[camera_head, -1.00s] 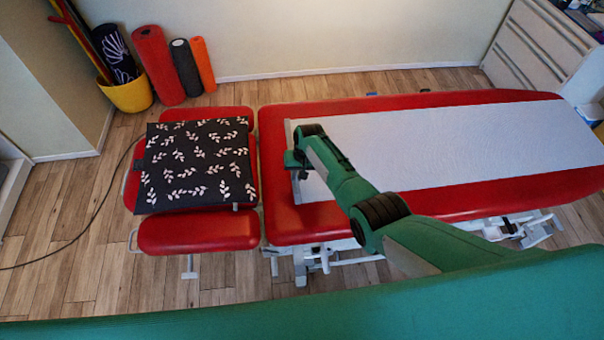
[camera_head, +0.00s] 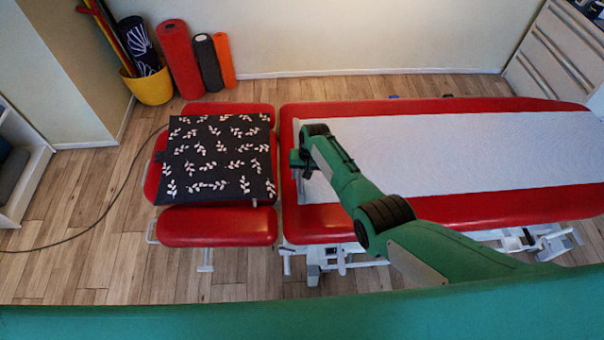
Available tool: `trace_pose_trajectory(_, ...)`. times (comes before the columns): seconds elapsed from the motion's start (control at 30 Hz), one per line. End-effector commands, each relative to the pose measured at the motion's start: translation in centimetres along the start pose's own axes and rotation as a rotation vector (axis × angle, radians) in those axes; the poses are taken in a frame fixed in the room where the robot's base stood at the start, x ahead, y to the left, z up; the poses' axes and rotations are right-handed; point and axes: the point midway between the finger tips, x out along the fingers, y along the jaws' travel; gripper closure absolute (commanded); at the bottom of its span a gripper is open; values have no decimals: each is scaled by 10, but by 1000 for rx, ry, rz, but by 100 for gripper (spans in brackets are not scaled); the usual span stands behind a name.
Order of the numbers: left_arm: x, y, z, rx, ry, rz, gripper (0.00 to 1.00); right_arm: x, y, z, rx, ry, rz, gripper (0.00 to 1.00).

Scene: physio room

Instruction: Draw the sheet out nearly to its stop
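A pale white-grey sheet (camera_head: 450,150) lies flat along the red treatment table (camera_head: 520,207). Its left end has a light edge strip (camera_head: 297,140) close to the table's left end. My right gripper (camera_head: 298,164) is at this strip, near the middle of the sheet's left end. The fingertips are small and partly hidden by the gripper body, so I cannot tell whether they are closed on the strip. The sheet's right end runs out of the frame's right side. My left gripper is not in view.
A dark leaf-patterned cushion (camera_head: 220,150) lies on the red headrest section (camera_head: 217,226) left of the table, past a narrow gap. A yellow bucket (camera_head: 150,87) and foam rollers (camera_head: 181,60) stand by the back wall. A cable (camera_head: 110,208) lies on the wooden floor. Drawers stand back right.

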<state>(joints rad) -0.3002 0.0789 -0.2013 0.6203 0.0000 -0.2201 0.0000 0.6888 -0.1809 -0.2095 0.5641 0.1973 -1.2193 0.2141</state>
Motion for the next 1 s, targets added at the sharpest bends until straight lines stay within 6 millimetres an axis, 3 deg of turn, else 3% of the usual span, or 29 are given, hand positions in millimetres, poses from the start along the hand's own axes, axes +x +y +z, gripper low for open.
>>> trace_pose_trajectory(0.37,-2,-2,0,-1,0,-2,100,-7,0,1,1,-2,1,67)
trace_pose_trajectory(1.0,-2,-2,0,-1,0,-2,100,-102,0,0,0,0,0,67)
